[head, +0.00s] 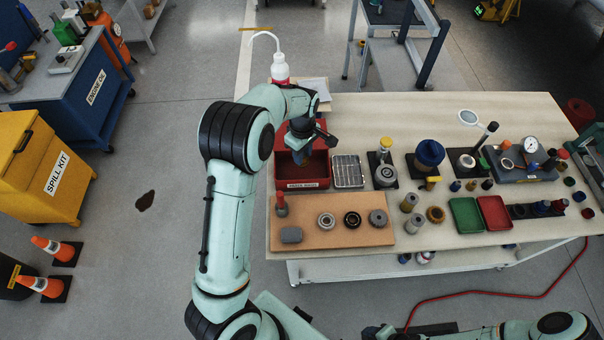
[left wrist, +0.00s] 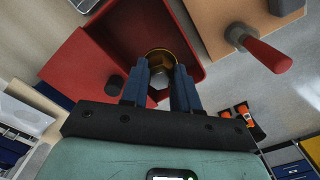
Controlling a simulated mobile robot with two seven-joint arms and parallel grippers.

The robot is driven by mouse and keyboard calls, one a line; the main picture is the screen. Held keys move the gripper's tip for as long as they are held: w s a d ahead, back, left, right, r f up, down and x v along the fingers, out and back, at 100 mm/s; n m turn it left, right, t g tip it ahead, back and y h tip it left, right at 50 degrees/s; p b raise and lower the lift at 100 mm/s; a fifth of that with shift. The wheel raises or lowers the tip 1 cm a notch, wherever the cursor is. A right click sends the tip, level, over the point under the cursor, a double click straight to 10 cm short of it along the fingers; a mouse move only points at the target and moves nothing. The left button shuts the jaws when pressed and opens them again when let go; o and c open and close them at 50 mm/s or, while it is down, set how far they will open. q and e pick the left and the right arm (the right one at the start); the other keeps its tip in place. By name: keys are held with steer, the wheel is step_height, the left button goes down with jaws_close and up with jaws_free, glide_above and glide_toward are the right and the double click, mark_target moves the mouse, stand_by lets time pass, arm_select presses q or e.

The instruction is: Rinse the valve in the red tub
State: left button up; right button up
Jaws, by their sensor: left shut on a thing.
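The red tub (head: 318,172) stands at the left end of the bench, and its wall also shows in the left wrist view (left wrist: 196,28). My left gripper (head: 298,156) reaches down into the tub from above. In the left wrist view, my left gripper (left wrist: 161,75) is shut on the valve (left wrist: 161,56), a round brass-rimmed piece with a darker middle. The valve is over or inside the tub; I cannot tell whether it touches the bottom. The head view hides it behind the gripper. Part of my right arm shows at the bottom right, its gripper (head: 382,332) unclear.
A wire rack (head: 347,171) stands right of the tub. A brown board (head: 335,236) in front carries several rings and a red-handled tool (head: 281,205). A white bottle (head: 280,68) stands behind. Green (head: 466,216) and red trays (head: 494,212) lie farther right.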

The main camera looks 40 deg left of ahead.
stand_by(0.4)
arm_select(q)
steer(key=shift+w+r+p, duration=0.1)
steer(key=shift+r+p, duration=0.85)
steer(key=shift+r, duration=1.15)
arm_select(e)
steer(key=w+r, duration=0.2)
steer(key=shift+w+r, duration=0.25)
steer(key=shift+w, duration=0.05)
steer(key=shift+s, duration=0.15)
steer(key=shift+f, duration=0.15)
